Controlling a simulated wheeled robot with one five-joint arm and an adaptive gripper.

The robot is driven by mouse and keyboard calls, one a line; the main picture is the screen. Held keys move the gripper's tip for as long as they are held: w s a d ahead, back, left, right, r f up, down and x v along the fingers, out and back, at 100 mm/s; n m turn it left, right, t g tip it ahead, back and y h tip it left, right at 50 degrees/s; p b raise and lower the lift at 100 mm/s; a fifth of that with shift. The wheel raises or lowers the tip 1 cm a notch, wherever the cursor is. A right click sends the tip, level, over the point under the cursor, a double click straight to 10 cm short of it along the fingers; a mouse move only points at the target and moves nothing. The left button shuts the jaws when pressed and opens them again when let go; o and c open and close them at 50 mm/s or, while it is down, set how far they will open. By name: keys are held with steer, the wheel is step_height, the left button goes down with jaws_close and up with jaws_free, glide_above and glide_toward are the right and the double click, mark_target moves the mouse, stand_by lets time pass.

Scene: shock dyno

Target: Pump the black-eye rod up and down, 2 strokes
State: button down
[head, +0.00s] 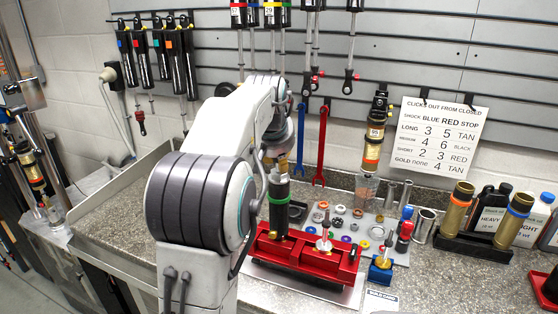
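A dark shock body with a green band (278,203) stands upright in a red vise (308,258) on the bench. My arm reaches over it from the front, and my gripper (280,162) is directly above the body's top end. The arm's links hide most of the gripper, so its fingers cannot be made out. A brass-coloured piece (283,166) shows at the top of the body, at the gripper. No black eye or rod can be made out there. I cannot tell whether the gripper holds anything.
A grey parts tray (345,222) with small rings and valves lies behind the vise. A blue block (380,271) is right of the vise. Gold canisters (456,208) and bottles stand farther right. Open bench lies left.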

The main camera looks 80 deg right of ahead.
steer(key=shift+r, duration=0.2)
steer(key=shift+r+p, duration=2.6)
steer(key=shift+r, duration=0.4)
steer(key=shift+f, duration=0.2)
steer(key=shift+f+b, duration=2.65)
steer(key=shift+f, duration=0.35)
steer(key=c, duration=0.9)
jaws_free()
steer(key=shift+c, duration=0.2)
steer(key=v, duration=1.2)
